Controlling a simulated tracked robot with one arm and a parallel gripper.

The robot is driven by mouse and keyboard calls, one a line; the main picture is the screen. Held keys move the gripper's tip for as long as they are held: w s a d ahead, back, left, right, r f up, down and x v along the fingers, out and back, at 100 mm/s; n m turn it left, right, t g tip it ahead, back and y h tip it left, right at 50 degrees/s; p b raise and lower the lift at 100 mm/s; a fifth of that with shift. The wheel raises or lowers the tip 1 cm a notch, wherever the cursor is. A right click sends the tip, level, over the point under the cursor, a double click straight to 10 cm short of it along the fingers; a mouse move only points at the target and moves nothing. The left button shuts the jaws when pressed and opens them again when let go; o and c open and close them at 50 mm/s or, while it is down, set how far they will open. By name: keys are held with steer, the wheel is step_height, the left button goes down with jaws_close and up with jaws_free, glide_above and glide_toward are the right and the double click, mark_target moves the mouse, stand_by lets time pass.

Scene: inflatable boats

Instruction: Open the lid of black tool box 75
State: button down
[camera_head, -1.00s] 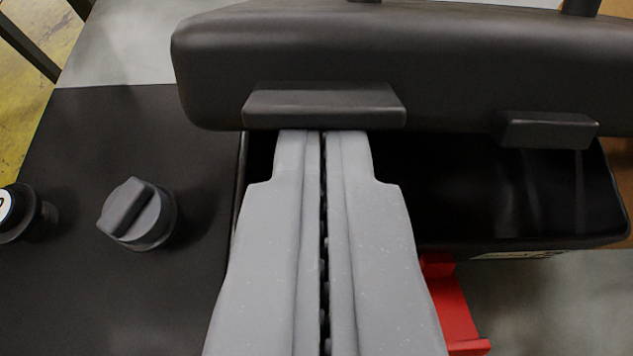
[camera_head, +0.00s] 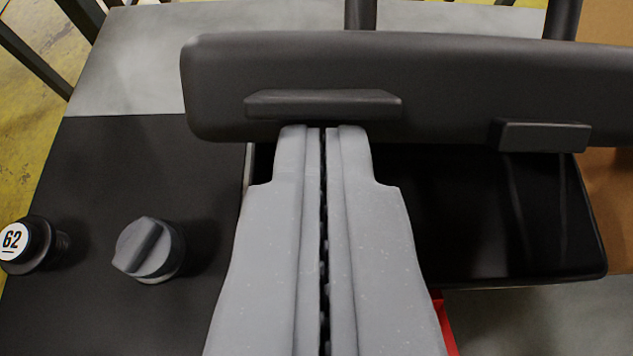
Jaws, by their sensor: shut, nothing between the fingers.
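The black tool box (camera_head: 500,284) lies in front of me with its dark inside showing at the right. Its lid (camera_head: 450,72) is raised and crosses the upper part of the view. Two latch-like tabs stick out along the lid's lower edge, one at the left (camera_head: 322,104) and one at the right (camera_head: 541,137). My gripper (camera_head: 323,128) is shut and empty. Its fingertips are just below the left tab, at the lid's edge; I cannot tell whether they touch it. My gripper hides the left part of the box.
A black mat or surface (camera_head: 100,190) at the left holds a grey knob (camera_head: 148,249) and a black object marked 62 (camera_head: 25,243). A red item (camera_head: 444,322) shows below the box. Dark posts (camera_head: 361,14) stand behind the lid. A brown panel (camera_head: 612,200) is at the right.

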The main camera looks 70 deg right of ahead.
mark_target(324, 116)
steer(key=shift+d+r, duration=0.1)
steer(key=p, duration=0.1)
steer(key=d+r+p, duration=0.1)
steer(key=p, duration=0.1)
steer(key=shift+w+d+r, duration=0.25)
steer(key=shift+w+d, duration=0.05)
steer(key=shift+w, duration=0.1)
steer(key=shift+w+d, duration=0.1)
steer(key=shift+d, duration=0.1)
steer(key=shift+d+r+p, duration=0.1)
steer(key=shift+p, duration=0.3)
steer(key=d+p, duration=0.1)
steer(key=d+r+p, duration=0.1)
steer(key=p, duration=0.1)
steer(key=shift+w+r, duration=0.1)
steer(key=shift+w, duration=0.3)
steer(key=shift+w+d, duration=0.1)
steer(key=shift+d, duration=0.05)
steer(key=shift+d+p, duration=0.15)
steer(key=shift+p, duration=0.2)
